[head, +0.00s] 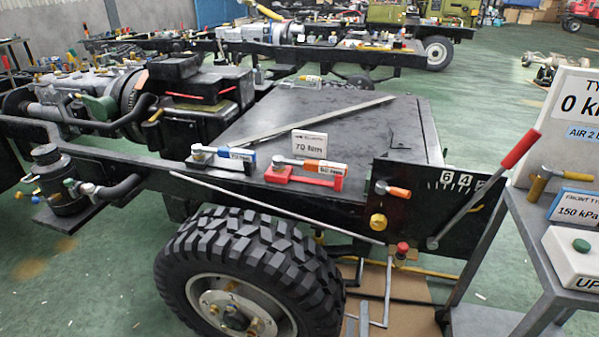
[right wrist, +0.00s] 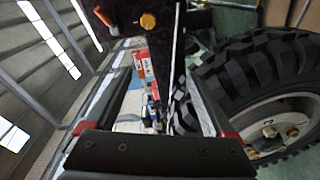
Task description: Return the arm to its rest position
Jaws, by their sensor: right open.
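My right gripper (right wrist: 155,85) shows in the right wrist view, with its two fingers spread apart and nothing between them that it holds. Through the gap I see a yellow knob (right wrist: 147,20), small red and blue parts, and the chassis behind. I cannot make out my right gripper in the head view. My left gripper is in neither view. The black chassis frame (head: 330,206) stands in the head view, with a large tyre (head: 250,262) below it. The same tyre is at the right of the wrist view (right wrist: 262,72).
A red-handled lever (head: 521,148) rises at the chassis's right end, beside an orange-handled valve (head: 394,190) and a yellow knob (head: 378,222). A grey cart (head: 532,245) with a gauge box stands at the right. Green floor is open at left.

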